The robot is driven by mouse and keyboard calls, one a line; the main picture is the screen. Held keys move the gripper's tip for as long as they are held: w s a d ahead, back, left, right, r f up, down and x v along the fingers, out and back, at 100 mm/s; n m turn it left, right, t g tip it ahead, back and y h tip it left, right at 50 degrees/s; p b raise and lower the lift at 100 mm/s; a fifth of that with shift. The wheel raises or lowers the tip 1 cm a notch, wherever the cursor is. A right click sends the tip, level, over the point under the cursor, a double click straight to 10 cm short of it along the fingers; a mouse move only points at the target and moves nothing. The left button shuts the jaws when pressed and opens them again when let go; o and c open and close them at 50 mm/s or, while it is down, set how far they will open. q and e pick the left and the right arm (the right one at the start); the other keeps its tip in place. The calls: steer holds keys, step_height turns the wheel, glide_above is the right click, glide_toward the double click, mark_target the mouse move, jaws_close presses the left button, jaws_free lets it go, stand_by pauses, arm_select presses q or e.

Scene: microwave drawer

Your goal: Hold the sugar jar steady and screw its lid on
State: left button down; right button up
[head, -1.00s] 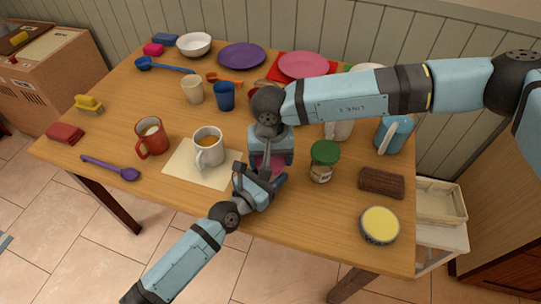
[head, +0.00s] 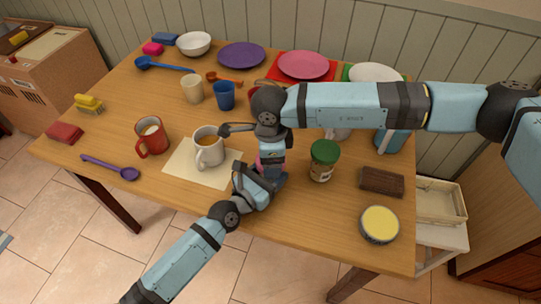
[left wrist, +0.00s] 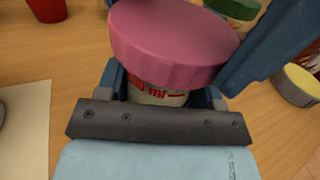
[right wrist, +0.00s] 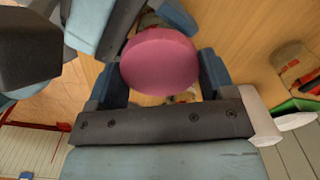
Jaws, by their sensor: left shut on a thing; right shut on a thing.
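The sugar jar (left wrist: 160,97), with red writing on a pale label, stands between my left gripper's fingers in the left wrist view. My left gripper (head: 268,178) is shut on the jar body. The wide pink lid (left wrist: 175,40) sits over the jar's mouth, and I cannot tell how far it is threaded. My right gripper (head: 271,160) is above, shut on the lid, which shows between its fingers in the right wrist view (right wrist: 160,62). In the head view the grippers hide most of the jar and lid.
A green-lidded jar (head: 323,160) stands close on the right. A brown block (head: 381,182) and a yellow-topped tin (head: 380,224) are further right. A white mug (head: 207,147) on a cream mat (head: 185,175) is to the left, with a red mug (head: 151,137) beyond.

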steer(key=m, duration=1.3)
steer(key=o, duration=1)
step_height(320, 180, up, 12)
arm_select(q)
steer(key=shift+c, duration=0.9)
jaws_free()
steer(key=v, duration=1.3)
steer(key=shift+s+a+b, duration=0.25)
steer(key=shift+s+b, duration=0.1)
arm_select(e)
steer(key=shift+f, duration=0.35)
